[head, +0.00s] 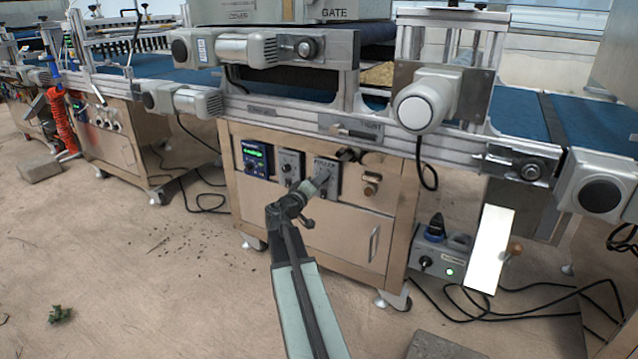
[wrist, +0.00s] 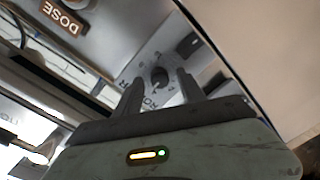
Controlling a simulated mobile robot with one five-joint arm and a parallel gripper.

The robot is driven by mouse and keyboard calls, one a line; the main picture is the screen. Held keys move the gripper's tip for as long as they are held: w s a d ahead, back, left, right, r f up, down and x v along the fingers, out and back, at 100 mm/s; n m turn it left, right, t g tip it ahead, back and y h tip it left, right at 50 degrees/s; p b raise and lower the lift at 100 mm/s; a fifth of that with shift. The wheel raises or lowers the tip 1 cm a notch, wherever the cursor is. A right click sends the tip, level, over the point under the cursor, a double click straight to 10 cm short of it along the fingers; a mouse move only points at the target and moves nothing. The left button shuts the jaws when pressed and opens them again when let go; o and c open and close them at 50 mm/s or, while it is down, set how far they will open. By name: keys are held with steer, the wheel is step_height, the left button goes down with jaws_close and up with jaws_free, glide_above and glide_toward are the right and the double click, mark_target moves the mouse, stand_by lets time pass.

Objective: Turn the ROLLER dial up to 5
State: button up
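The ROLLER dial is a small dark round knob on a light grey plate. In the wrist view the knob (wrist: 160,77) shows between my two fingertips, with its lettering partly hidden by the fingers. In the head view its grey plate (head: 327,168) is the right-hand one of the row on the cabinet front. My gripper (head: 321,183) is at this plate and covers part of it. In the wrist view my gripper (wrist: 160,80) is open, one finger on each side of the knob. I cannot tell whether the fingers touch it. The dial's setting is too small to read.
A DOSE label (wrist: 63,17) shows at upper left in the wrist view. A similar grey dial plate (head: 290,167) and a blue controller with green display (head: 255,158) sit to the left on the cabinet. A latch (head: 371,184) is to the right. The conveyor rail (head: 300,118) runs above.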

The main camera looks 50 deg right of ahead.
steer(key=v, duration=0.7)
steer(key=shift+a, duration=0.4)
steer(key=shift+s, duration=0.1)
